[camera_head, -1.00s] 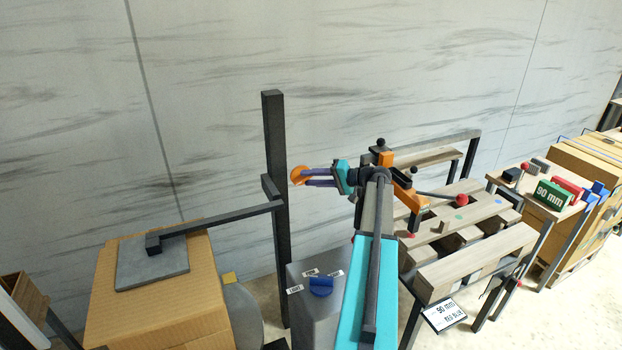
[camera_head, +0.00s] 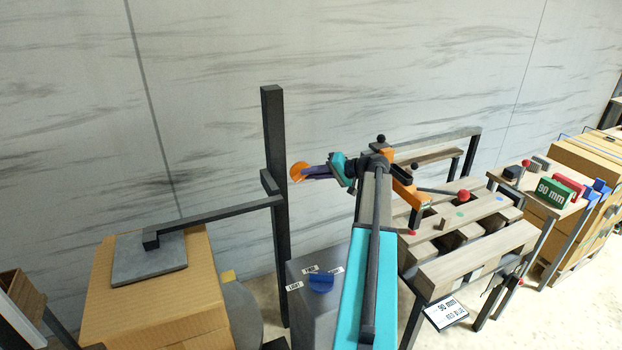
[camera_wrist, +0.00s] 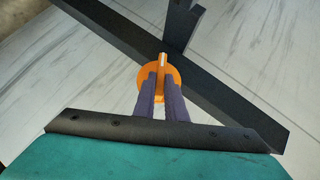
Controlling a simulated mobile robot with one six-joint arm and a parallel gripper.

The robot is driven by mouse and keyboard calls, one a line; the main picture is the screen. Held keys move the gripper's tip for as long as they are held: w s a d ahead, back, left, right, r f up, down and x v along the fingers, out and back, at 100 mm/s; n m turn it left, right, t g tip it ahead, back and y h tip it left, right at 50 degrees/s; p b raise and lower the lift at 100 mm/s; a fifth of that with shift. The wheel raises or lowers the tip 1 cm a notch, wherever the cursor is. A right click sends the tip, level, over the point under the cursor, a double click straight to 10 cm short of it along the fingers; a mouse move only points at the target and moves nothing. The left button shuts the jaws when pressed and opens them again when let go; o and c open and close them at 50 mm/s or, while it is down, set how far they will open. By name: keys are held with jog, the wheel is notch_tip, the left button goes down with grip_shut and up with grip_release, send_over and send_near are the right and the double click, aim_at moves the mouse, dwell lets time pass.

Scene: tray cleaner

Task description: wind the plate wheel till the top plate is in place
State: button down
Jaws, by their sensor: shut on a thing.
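The orange plate wheel (camera_head: 298,172) sits at the dark upright post (camera_head: 274,130). It also shows in the wrist view (camera_wrist: 145,79), with a raised grip bar across its face. My gripper (camera_head: 309,172) has its purple fingers shut on the wheel's bar; the fingertips also show in the wrist view (camera_wrist: 160,80). A dark arm (camera_head: 215,215) runs left from the post to the grey top plate (camera_head: 172,270). The plate lies level at the top of a cardboard box (camera_head: 150,310). I cannot tell whether a gap remains between plate and box.
A grey cabinet with a blue knob (camera_head: 321,283) and small labels stands below the wheel. A slatted wooden bench (camera_head: 470,258) stands to the right, with a small table holding a green 90 mm block (camera_head: 555,191) beyond it. The wall is close behind.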

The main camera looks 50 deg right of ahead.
jog(key=shift+w+a+r+n+g+h+b, duration=0.1)
jog(key=shift+w+a+n+g+h+b, duration=0.15)
jog(key=shift+a+n+g+h+b, duration=1.15)
jog(key=shift+w+d+r+n+g+h+b, duration=0.2)
jog(key=shift+n+g+h+b, duration=0.55)
jog(key=shift+n+h+b, duration=1.6)
jog(key=shift+w+a+n+g+h+b, duration=0.25)
jog(key=shift+a+n+g+h+b, duration=0.6)
jog(key=shift+h, duration=2)
jog(key=shift+d+m+b, duration=0.3)
jog(key=shift+b, duration=0.15)
jog(key=c, duration=1.8)
grip_release()
jog(key=v, duration=1.3)
jog(key=shift+a+r+b, duration=0.3)
jog(key=shift+a+b, duration=0.05)
jog(key=shift+b, duration=0.1)
